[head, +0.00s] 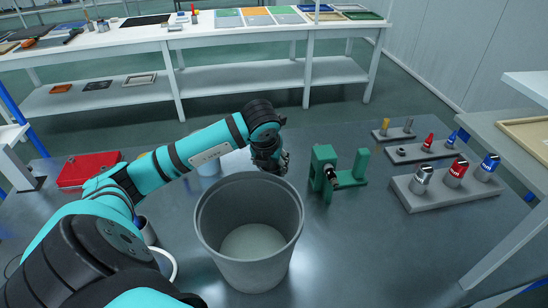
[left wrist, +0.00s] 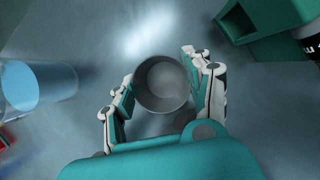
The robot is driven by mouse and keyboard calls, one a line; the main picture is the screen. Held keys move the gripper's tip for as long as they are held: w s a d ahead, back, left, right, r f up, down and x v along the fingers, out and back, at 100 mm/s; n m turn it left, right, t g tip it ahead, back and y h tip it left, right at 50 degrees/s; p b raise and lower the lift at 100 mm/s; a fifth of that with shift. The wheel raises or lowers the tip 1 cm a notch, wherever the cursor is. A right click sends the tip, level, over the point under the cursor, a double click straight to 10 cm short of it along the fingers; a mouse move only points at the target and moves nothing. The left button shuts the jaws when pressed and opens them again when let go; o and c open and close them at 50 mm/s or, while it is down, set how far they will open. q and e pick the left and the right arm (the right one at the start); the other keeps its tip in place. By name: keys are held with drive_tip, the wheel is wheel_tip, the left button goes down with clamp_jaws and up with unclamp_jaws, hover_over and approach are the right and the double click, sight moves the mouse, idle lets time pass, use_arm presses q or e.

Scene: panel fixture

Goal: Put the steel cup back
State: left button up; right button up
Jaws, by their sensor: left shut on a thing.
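In the left wrist view, a grey steel cup (left wrist: 163,82) is between the two fingers of my left gripper (left wrist: 163,88), its round open mouth facing the camera. The gripper is shut on it. In the head view my left gripper (head: 270,162) is just behind the rim of a large grey bin (head: 249,262). The bin hides the cup there, so its height above the table cannot be told. My right gripper is not in view.
A green fixture (head: 322,168) stands right of the gripper. A pale blue cup (head: 209,168) is left of it, and shows in the left wrist view (left wrist: 38,86). A red case (head: 88,170) lies at left. A grey block (head: 440,197) bears silver, red and blue cylinders at right.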

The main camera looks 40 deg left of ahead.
use_arm(q)
drive_tip(key=w+a+b, duration=0.1)
drive_tip(key=w+a, duration=0.2)
drive_tip(key=w+a+f, duration=0.1)
drive_tip(key=w+a, duration=0.3)
drive_tip(key=w+a+b, duration=0.1)
drive_tip(key=w+a, duration=0.3)
drive_tip(key=shift+a+f+b, duration=0.1)
drive_tip(key=shift+f+b, duration=0.25)
drive_tip(key=shift+f, duration=0.05)
wheel_tip(320, 180, down, 4)
drive_tip(key=b, duration=0.3)
drive_tip(key=shift+r, duration=0.35)
drive_tip(key=o, duration=1.2)
